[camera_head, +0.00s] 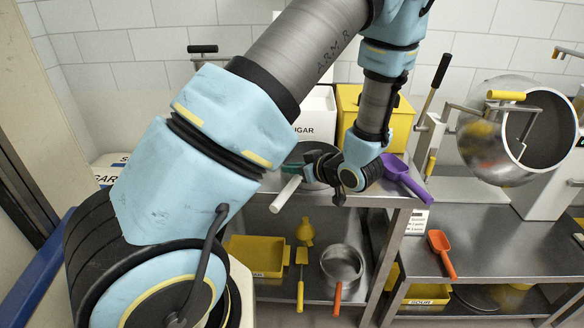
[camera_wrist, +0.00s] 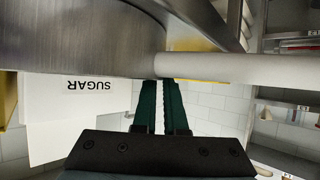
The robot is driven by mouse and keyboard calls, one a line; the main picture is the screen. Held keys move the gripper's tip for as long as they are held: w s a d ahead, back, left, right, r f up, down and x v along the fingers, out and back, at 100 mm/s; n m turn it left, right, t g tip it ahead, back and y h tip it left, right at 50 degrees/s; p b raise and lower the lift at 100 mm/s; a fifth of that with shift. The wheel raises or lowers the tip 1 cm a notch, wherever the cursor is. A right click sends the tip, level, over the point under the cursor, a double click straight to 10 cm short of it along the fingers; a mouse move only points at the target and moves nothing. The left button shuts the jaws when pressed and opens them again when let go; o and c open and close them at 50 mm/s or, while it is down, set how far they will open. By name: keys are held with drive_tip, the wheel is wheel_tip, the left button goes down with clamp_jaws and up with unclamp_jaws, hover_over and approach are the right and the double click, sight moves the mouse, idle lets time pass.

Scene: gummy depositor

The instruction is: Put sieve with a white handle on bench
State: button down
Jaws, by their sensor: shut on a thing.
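The sieve with a white handle shows in the camera_head view as a white handle (camera_head: 285,194) pointing down-left past the front edge of a steel bench (camera_head: 385,193). I cannot tell whether the sieve touches the bench top.
A purple scoop (camera_head: 403,175) lies right of my gripper. A white sugar bin (camera_head: 317,113) and a yellow bin (camera_head: 373,117) stand behind. An orange-handled sieve (camera_head: 342,262) lies on the shelf below. An orange scoop (camera_head: 440,250) lies on the lower right bench (camera_head: 500,245), partly clear.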

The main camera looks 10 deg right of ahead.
drive_tip(key=c, duration=1)
unclamp_jaws()
